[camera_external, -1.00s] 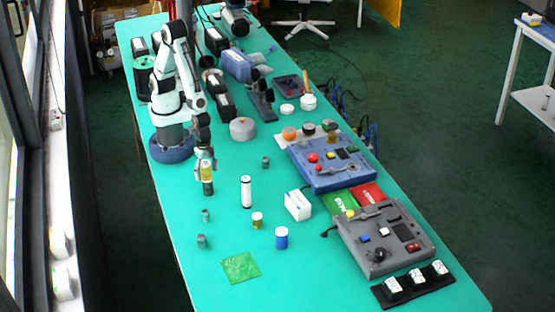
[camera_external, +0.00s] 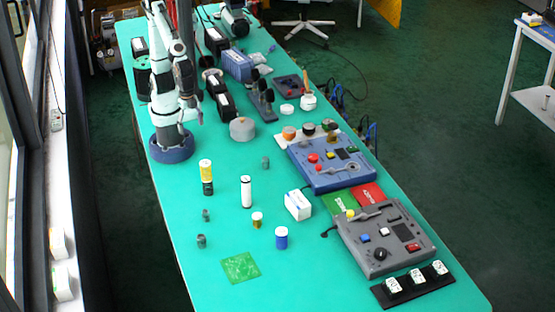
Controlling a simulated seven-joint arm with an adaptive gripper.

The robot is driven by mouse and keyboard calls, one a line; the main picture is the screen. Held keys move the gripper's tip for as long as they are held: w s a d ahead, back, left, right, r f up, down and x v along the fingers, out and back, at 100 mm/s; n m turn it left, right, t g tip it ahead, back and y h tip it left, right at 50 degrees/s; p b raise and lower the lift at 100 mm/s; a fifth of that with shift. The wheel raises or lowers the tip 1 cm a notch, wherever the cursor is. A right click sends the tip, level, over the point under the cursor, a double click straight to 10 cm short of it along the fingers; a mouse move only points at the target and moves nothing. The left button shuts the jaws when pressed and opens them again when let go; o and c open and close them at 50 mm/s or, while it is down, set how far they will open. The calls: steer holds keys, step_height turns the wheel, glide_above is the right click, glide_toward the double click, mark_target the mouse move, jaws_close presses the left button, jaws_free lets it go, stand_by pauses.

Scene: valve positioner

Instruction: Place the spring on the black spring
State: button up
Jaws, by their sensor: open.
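A yellow cylinder with a pale top (camera_external: 205,169), which I take to be the spring, stands upright on the dark piece, the black spring (camera_external: 207,188). The two look stacked in line, though fine contact is too small to see. My gripper (camera_external: 190,116) is open and empty, raised above and behind the stack, close to my arm's base and clear of both pieces. Its fingertips are small and hard to make out.
A white cylinder (camera_external: 246,192) stands to the right of the stack. Small grey parts (camera_external: 201,241) lie in front of it. A blue cylinder (camera_external: 281,238), a green board (camera_external: 240,267) and a white box (camera_external: 298,204) are nearby. Blue and grey panels fill the right side.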

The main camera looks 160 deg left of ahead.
steer(key=s+d+r+m, duration=0.2)
steer(key=s, duration=0.8)
steer(key=shift+s+d+m+y, duration=0.15)
steer(key=shift+d+m+y, duration=0.15)
